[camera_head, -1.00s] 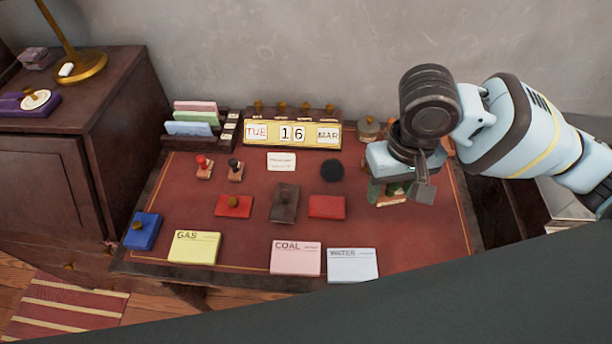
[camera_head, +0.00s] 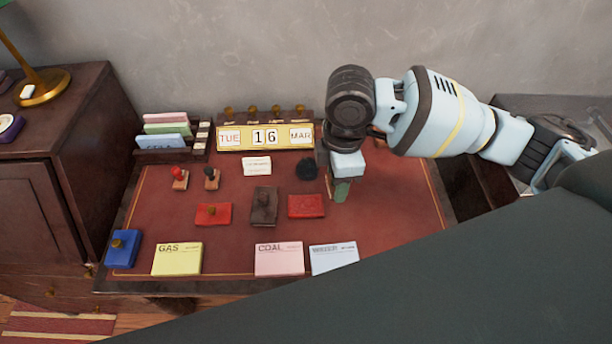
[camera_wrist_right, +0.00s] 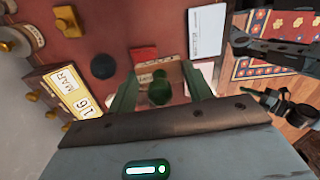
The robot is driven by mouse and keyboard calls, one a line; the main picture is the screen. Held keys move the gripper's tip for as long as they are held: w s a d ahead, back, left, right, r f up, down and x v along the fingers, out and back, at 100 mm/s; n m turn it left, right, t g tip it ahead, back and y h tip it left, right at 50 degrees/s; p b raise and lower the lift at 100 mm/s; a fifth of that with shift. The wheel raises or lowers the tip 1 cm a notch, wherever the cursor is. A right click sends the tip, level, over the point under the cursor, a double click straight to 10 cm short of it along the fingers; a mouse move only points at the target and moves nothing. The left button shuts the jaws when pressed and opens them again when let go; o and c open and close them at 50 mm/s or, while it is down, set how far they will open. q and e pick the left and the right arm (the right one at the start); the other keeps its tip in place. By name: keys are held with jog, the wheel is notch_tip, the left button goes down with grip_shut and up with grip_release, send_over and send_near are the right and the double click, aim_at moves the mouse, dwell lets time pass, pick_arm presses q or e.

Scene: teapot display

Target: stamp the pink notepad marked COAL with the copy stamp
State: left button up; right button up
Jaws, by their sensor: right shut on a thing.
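The pink notepad marked COAL (camera_head: 279,262) lies flat at the front edge of the desk, between the yellow GAS pad (camera_head: 177,260) and the pale blue pad (camera_head: 334,258). My right gripper (camera_head: 341,186) is over the right part of the desk, behind and right of the COAL pad. It is shut on a green stamp (camera_wrist_right: 159,88), whose round knob shows between the fingers in the right wrist view. Its stamping face and any wording are hidden, so I cannot read whether it is the copy stamp. My left gripper is not in the head view.
A red ink pad (camera_head: 307,206), a dark brown block (camera_head: 264,205) and a red pad with a knob (camera_head: 213,214) lie mid-desk. Small red (camera_head: 180,178) and black (camera_head: 212,179) stamps stand behind. The calendar (camera_head: 265,138) lines the back. The desk's right side is clear.

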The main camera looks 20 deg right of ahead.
jog(key=n, duration=0.2)
jog(key=w+n, duration=0.1)
jog(key=n, duration=0.1)
jog(key=a+f+n, duration=0.1)
jog(key=shift+w+a+n, duration=0.1)
jog(key=shift+w+n, duration=0.05)
jog(key=shift+n, duration=0.25)
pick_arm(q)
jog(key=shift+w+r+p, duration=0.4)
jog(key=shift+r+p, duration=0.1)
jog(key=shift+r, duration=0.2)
pick_arm(e)
jog(key=w+a+f+n, duration=0.1)
jog(key=w+f+n, duration=0.1)
jog(key=n, duration=0.8)
jog(key=w+a+f+n, duration=0.1)
jog(key=a+f+n, duration=0.1)
jog(key=n, duration=0.8)
jog(key=shift+w+a, duration=0.25)
jog(key=shift+w, duration=0.15)
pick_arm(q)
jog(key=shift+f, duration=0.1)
